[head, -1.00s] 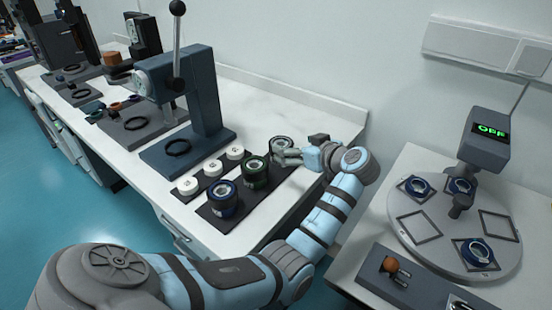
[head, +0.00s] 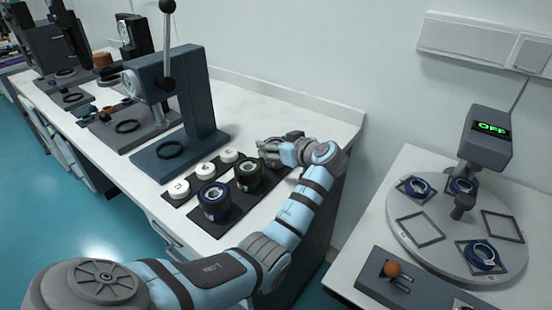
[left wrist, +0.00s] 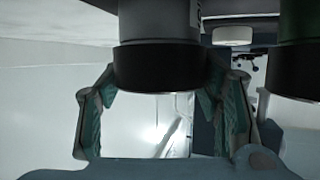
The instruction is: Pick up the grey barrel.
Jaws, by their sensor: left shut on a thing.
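The grey barrel (left wrist: 157,25) shows in the left wrist view as a grey cylinder with a wide black band, between the two fingers of my left gripper. My left gripper (head: 266,152) is shut on it at the right end of the dark holder. In the head view the fingers largely hide the barrel. I cannot tell whether it is clear of the holder. A green barrel (head: 248,175) stands beside it; it also shows at the right of the left wrist view (left wrist: 297,55). A blue barrel (head: 214,203) stands nearer. My right gripper is not in view.
Several white caps (head: 204,170) sit on a strip behind the barrels. A lever press (head: 188,105) stands behind left. At right, a round turntable (head: 443,235) carries blue rings under a display reading OFF (head: 491,129). The back right of the bench is clear.

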